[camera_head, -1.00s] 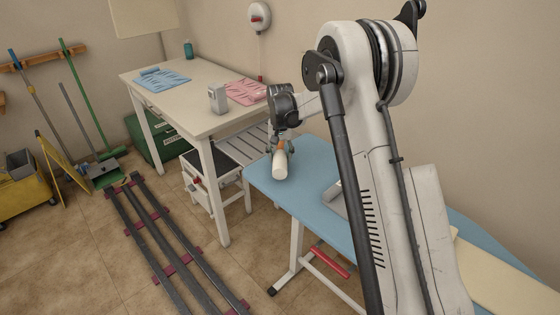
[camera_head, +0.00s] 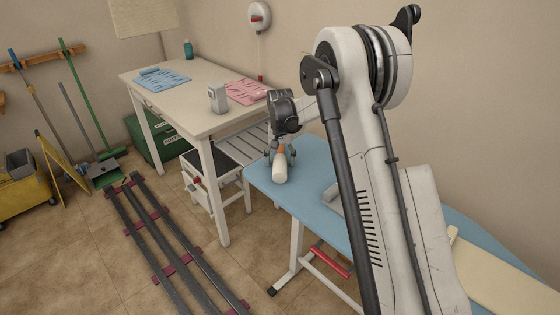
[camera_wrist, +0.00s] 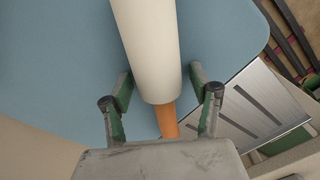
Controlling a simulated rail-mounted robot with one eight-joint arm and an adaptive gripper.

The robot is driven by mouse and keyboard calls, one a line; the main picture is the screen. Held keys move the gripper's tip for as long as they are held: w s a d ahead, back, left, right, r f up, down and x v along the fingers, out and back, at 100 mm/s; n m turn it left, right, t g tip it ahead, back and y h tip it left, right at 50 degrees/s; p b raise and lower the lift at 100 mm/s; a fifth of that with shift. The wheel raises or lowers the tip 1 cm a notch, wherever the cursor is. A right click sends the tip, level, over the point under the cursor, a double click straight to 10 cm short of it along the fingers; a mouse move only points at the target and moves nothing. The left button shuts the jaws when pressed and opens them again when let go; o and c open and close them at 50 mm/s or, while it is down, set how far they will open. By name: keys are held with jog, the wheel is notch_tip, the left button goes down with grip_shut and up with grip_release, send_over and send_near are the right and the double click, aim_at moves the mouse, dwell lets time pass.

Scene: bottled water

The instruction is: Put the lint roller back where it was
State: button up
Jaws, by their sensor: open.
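The lint roller, a white cylinder with an orange handle, is at the near left end of the blue ironing board in the head view (camera_head: 280,170). In the wrist view its white roll (camera_wrist: 148,45) runs from the top edge to the middle, and the orange handle (camera_wrist: 168,121) runs under my gripper's body. It appears to lie on the board. My gripper (camera_wrist: 160,82) is open, with one finger on each side of the roller and visible gaps to both. In the head view my gripper (camera_head: 281,152) is just above the handle end.
The blue ironing board (camera_head: 310,183) has bare cloth around the roller, and a grey object (camera_head: 333,193) lies further right. A slatted shelf (camera_wrist: 250,105) is beside the board.

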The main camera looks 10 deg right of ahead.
aim_at(280, 155)
notch_tip(280, 155, up, 12)
jog(key=shift+r+p, duration=0.1)
jog(key=shift+p, duration=0.2)
jog(key=s+r+n+t, duration=0.1)
jog(key=s+r+t, duration=0.1)
jog(key=s+r, duration=0.7)
jog(key=s+r+t, duration=0.1)
jog(key=s+r, duration=0.5)
jog(key=s, duration=0.6)
jog(key=s+f+n+t, duration=0.1)
jog(key=s+f+t, duration=0.1)
jog(key=s, duration=0.9)
jog(key=s+f+t, duration=0.2)
jog(key=s, duration=0.9)
jog(key=shift+d+n, duration=0.15)
jog(key=shift+n, duration=0.25)
